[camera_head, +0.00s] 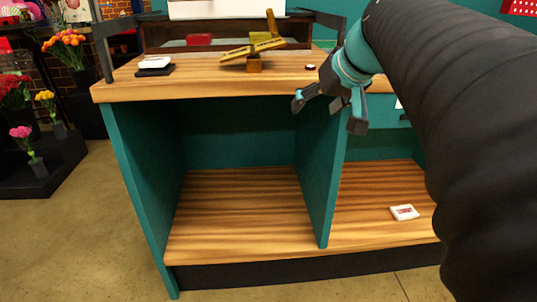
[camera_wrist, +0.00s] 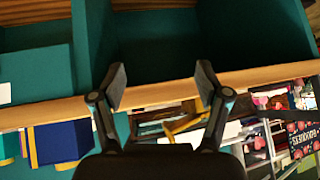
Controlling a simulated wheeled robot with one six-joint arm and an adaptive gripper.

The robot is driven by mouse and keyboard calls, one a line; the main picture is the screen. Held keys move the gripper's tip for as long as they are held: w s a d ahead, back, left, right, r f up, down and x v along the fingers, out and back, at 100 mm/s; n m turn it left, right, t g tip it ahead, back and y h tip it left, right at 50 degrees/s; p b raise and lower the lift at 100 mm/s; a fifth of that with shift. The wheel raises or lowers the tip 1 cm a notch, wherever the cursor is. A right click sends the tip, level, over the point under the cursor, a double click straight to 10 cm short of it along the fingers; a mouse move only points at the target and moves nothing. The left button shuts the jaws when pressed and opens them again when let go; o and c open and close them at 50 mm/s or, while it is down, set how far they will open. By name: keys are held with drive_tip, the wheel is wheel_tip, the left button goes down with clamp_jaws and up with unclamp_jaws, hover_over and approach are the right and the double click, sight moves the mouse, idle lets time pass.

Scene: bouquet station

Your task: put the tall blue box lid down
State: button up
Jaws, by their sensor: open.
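My gripper (camera_head: 328,114) is open and empty at the front edge of the counter, above the divider between two bays. In the wrist view its two fingers (camera_wrist: 161,82) are spread with nothing between them. A dark blue box-like thing (camera_wrist: 62,141) with a yellow edge shows at the lower left of the wrist view, beyond the wooden counter edge and apart from the fingers. I cannot tell whether it is the tall blue box, its lid or both. No blue box or lid shows in the head view, where my arm covers the right side.
The counter (camera_head: 115,90) carries a yellow scale-like piece (camera_head: 253,48), a red item (camera_head: 199,39) and a black-and-white stack (camera_head: 154,66). The left bay floor (camera_head: 240,210) is bare. A white card (camera_head: 404,212) lies in the right bay. Flowers (camera_head: 66,45) stand far left.

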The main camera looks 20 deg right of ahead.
drive_tip(key=s+a+f+g, duration=0.1)
drive_tip(key=s+a+f, duration=0.3)
drive_tip(key=f, duration=0.3)
drive_tip(key=s+a+f+n+g, duration=0.1)
drive_tip(key=s+a+f, duration=0.2)
drive_tip(key=s+f, duration=0.3)
drive_tip(key=s+a+f, duration=0.4)
drive_tip(key=s+f, duration=0.1)
drive_tip(key=f, duration=0.3)
drive_tip(key=shift+s+a+f+g+h, duration=0.15)
drive_tip(key=shift+s+a+g+h, duration=0.15)
drive_tip(key=shift+a+g+h, duration=0.1)
